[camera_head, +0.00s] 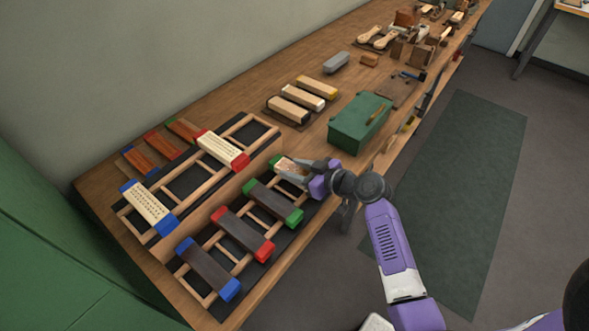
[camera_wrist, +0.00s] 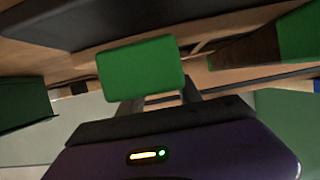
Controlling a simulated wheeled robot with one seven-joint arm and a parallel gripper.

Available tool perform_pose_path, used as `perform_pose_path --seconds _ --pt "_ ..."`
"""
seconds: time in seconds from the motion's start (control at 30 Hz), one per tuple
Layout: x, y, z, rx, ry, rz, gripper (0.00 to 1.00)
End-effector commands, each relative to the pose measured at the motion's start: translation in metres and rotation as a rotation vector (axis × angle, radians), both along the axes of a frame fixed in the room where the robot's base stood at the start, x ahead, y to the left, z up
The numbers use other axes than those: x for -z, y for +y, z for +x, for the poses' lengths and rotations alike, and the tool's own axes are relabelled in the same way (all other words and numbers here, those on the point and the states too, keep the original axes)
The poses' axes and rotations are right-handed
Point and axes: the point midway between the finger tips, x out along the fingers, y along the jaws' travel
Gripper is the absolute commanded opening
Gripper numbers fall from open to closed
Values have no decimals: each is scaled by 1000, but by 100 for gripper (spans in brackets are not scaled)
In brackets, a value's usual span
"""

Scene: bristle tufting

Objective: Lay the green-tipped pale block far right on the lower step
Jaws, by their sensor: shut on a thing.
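The green-tipped pale block (camera_head: 287,165) is dotted with small holes and shows a green end at its left. My gripper (camera_head: 300,174) is shut on it at the right end of the lower step (camera_head: 217,302), beyond the dark green-tipped block. In the wrist view the block's green end (camera_wrist: 140,68) stands between my fingers and hides the rest of it. I cannot tell whether the block touches the step. The lower step also holds dark blocks with blue (camera_head: 208,268), red (camera_head: 242,233) and green (camera_head: 273,200) ends.
The upper step (camera_head: 183,185) holds a blue-tipped pale block (camera_head: 148,206) and a red-tipped pale block (camera_head: 222,149). A green box (camera_head: 358,125) stands close to the right of my gripper. Several other blocks and tools lie farther along the bench.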

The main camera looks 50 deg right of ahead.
Motion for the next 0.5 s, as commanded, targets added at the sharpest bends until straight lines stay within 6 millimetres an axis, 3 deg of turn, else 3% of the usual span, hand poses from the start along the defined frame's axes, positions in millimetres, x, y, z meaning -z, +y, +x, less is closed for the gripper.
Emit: perform_pose_path --seconds 0.03,0.13,0.5 --pt "1 0 0 0 0 0 45" --pt "0 0 0 0 0 0 63" --pt "-2 0 0 0 0 0 63"
